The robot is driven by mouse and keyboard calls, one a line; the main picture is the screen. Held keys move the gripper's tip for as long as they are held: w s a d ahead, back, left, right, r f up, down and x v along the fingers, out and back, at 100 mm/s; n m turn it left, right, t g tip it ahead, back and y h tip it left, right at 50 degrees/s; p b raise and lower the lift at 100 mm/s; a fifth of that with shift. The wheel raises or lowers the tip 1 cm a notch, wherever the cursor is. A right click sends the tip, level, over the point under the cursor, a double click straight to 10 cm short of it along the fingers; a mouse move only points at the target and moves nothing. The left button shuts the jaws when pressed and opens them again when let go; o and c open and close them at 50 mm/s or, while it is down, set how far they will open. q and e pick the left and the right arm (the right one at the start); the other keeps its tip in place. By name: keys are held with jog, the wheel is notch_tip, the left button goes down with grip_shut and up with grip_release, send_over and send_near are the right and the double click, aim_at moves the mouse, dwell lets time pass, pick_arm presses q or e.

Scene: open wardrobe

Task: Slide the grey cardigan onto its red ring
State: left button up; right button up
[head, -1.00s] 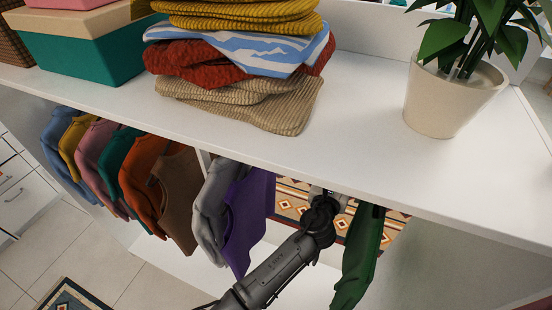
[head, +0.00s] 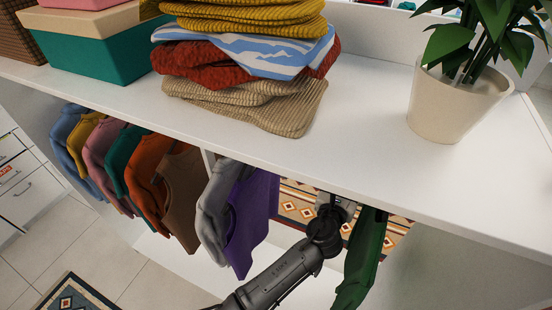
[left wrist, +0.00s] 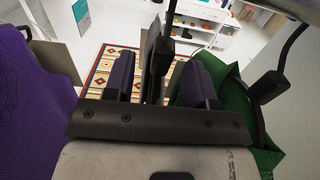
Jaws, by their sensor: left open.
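The grey cardigan (head: 214,205) hangs under the white shelf in the head view, partly covered by a purple garment (head: 253,215) on its right. The purple garment also fills the left side of the left wrist view (left wrist: 35,95). My left gripper (head: 342,207) is under the shelf, right of the cardigan and apart from it, close beside a green garment (head: 362,262). In the left wrist view its two fingers (left wrist: 158,80) are spread, with a thin dark upright piece between them that I cannot identify. The red ring and the rail are hidden by the shelf. My right gripper is not in view.
Several other garments (head: 133,180) hang to the left. The white shelf (head: 370,130) above bears folded clothes (head: 245,65), boxes (head: 90,50) and a potted plant (head: 450,105). Dark hanger hooks (left wrist: 282,70) show close to the gripper. There is a gap between the purple and green garments.

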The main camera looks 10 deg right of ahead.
pick_arm(q)
jog(key=v, duration=1.2)
jog(key=shift+s+a, duration=0.2)
jog(key=shift+s, duration=0.05)
